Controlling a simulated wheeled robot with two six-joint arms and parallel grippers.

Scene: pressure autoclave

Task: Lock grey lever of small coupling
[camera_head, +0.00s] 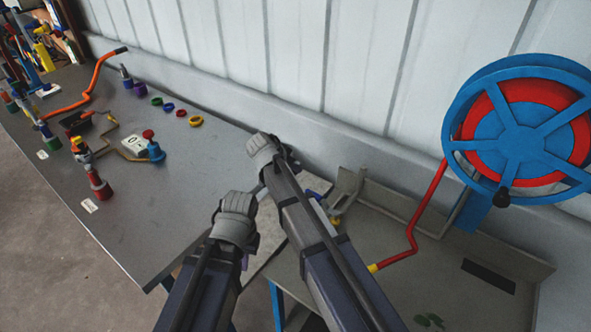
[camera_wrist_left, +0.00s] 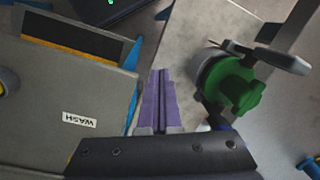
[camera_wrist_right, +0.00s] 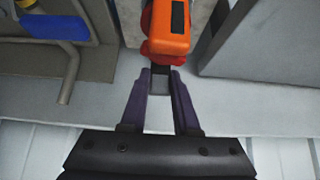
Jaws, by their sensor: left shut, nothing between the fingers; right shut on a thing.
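In the left wrist view a green coupling (camera_wrist_left: 235,88) with a round grey collar sits right of my left gripper (camera_wrist_left: 158,75). A grey lever (camera_wrist_left: 265,55) lies across the coupling's top. The left fingers are shut, empty and apart from the coupling. My right gripper (camera_wrist_right: 160,75) is shut on a small dark grey piece (camera_wrist_right: 160,82). This piece sits just below a red part (camera_wrist_right: 163,52) and an orange body (camera_wrist_right: 168,25). I cannot tell whether it is a lever. In the head view my wrists and arms hide both grippers' fingertips and the couplings.
A grey workbench (camera_head: 160,215) on the left carries hoses, fittings and coloured rings. A blue and red hose reel (camera_head: 520,135) stands at the right above a grey tray-like surface (camera_head: 440,280). A panel labelled WASH (camera_wrist_left: 80,120) is left of my left fingers.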

